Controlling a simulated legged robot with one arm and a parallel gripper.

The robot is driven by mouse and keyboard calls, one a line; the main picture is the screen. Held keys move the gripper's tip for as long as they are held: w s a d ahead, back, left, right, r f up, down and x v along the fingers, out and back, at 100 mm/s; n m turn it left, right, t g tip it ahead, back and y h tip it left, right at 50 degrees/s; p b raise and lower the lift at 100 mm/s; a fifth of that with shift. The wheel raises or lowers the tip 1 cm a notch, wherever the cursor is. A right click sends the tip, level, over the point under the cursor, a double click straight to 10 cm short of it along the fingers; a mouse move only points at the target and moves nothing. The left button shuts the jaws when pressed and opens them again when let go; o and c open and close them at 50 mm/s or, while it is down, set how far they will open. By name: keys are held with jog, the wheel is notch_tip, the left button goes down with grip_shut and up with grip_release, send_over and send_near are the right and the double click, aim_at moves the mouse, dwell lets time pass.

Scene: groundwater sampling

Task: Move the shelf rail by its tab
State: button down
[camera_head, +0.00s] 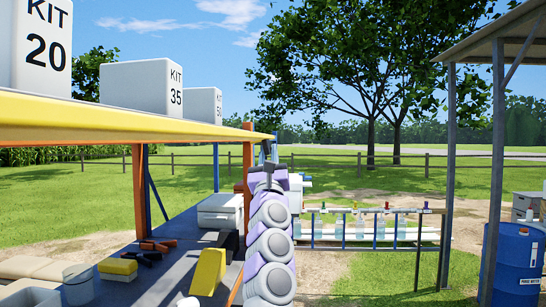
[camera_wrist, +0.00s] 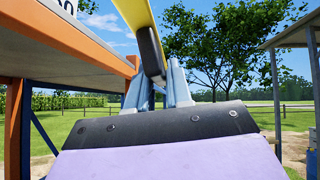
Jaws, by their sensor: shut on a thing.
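The yellow shelf rail (camera_head: 130,127) runs along the front of the upper shelf in the head view, its far dark end close to my gripper (camera_head: 267,150). In the wrist view the rail (camera_wrist: 136,14) comes down from the top edge. Its dark tab (camera_wrist: 151,52) sits between the pale blue-grey fingers of my gripper (camera_wrist: 155,75), which is shut on it. The lower end of the tab is hidden between the fingers. In the head view my arm hides most of the fingers.
White boxes marked KIT 20 (camera_head: 38,48) and KIT 35 (camera_head: 142,88) stand on the upper shelf. An orange post (camera_head: 248,170) stands just left of my arm. The lower shelf (camera_head: 175,240) holds a yellow wedge (camera_head: 208,272) and white boxes. A bottle rack (camera_head: 375,236) stands beyond, right.

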jog(key=shift+s+a+r, duration=0.1)
jog(key=shift+a+r, duration=0.05)
jog(key=shift+a, duration=0.15)
dwell(0.4)
jog(key=c, duration=1.5)
grip_release()
jog(key=o, duration=0.4)
jog(key=shift+a, duration=0.35)
jog(key=shift+d, duration=0.35)
